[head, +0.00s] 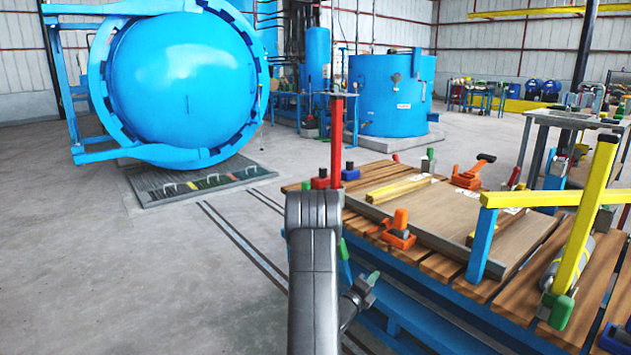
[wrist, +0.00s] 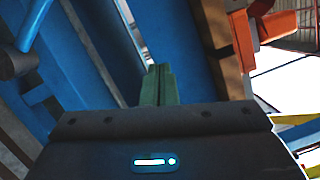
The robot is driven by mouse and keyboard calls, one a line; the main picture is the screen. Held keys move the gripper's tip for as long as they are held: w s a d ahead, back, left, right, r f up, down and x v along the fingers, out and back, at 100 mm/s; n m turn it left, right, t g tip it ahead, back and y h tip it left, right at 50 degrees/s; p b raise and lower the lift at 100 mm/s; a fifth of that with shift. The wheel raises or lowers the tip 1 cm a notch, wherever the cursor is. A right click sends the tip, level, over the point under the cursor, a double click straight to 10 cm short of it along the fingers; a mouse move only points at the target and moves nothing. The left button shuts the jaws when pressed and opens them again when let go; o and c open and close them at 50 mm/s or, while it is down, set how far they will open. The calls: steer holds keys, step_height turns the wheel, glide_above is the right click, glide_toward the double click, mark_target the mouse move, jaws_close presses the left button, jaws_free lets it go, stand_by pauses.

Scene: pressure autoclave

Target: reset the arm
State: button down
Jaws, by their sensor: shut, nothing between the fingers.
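My gripper (wrist: 158,85) shows in the wrist view, with its two green fingers pressed together and nothing between them. It is beside blue metal framework (wrist: 90,60) and the edge of a wooden slat (wrist: 222,45). In the head view my grey arm rises at the bottom middle, in front of the left end of the slatted workbench (head: 490,290). My fingertips are hard to make out there, low beside the bench edge.
Orange clamps (head: 398,238), a wooden panel (head: 470,220) and a blue-and-yellow frame (head: 487,245) stand on the bench. A red post (head: 337,140) rises near my arm. The large blue autoclave (head: 185,85) is at back left. The floor (head: 130,270) on the left is clear.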

steer(key=s+f+m+p, duration=0.1)
steer(key=s+f, duration=0.2)
steer(key=s, duration=0.6)
steer(key=shift+a+f, duration=0.25)
steer(key=shift+a, duration=0.1)
